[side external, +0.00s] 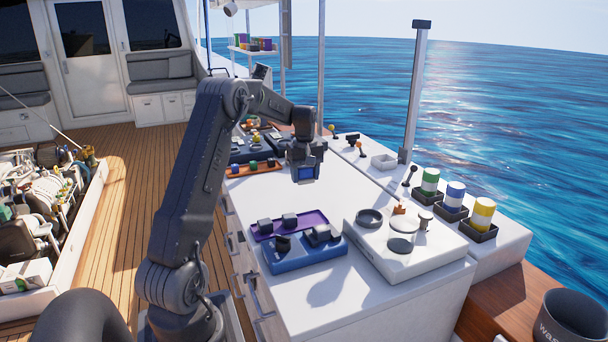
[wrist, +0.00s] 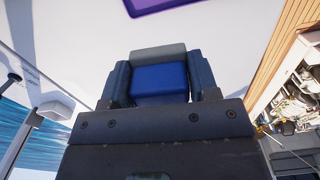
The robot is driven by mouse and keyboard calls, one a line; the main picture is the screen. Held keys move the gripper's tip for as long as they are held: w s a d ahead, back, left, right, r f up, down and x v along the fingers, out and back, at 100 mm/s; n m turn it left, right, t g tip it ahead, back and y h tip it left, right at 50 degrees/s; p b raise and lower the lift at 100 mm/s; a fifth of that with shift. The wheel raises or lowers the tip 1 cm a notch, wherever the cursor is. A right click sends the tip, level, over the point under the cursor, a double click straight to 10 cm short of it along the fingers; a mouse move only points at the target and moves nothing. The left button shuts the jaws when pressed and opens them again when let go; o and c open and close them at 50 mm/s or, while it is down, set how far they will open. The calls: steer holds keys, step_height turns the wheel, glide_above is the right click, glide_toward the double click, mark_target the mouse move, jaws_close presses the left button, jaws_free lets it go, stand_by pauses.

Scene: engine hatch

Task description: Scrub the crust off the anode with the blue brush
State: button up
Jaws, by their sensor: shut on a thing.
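My gripper (side external: 306,176) is above the white counter, behind the purple tray (side external: 262,236). It is shut on a blue block with a grey edge, which I take for the blue brush (side external: 306,173). In the wrist view the brush (wrist: 160,80) sits between my two fingers (wrist: 160,88). The brush is clear of the trays. Two grey blocks (side external: 290,220) lie on the purple tray. Darker grey pieces (side external: 322,234) sit in the blue tray (side external: 300,262) in front. I cannot tell which piece is the anode, and no crust can be made out.
An orange tray (side external: 240,172) with small coloured pieces lies behind my gripper. A white station (side external: 430,262) with a dark ring and round dish stands to the right. Green, blue and yellow banded canisters (side external: 456,196) line the ledge. The counter (side external: 345,200) between the trays and station is clear.

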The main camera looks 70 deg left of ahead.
steer(key=s+d+r+m, duration=0.1)
steer(key=d+r+m, duration=0.2)
steer(key=d+m, duration=0.55)
steer(key=m, duration=0.9)
glide_above(315, 229)
steer(key=shift+s+f, duration=0.1)
steer(key=shift+f, duration=3.7)
steer(key=shift+w, duration=0.95)
steer(key=shift+c, duration=0.4)
steer(key=shift+w, duration=0.75)
steer(key=shift+s, duration=1.6)
steer(key=shift+s+r, duration=0.1)
steer(key=shift+r, duration=0.1)
step_height(315, 229, up, 8)
steer(key=shift+f, duration=0.15)
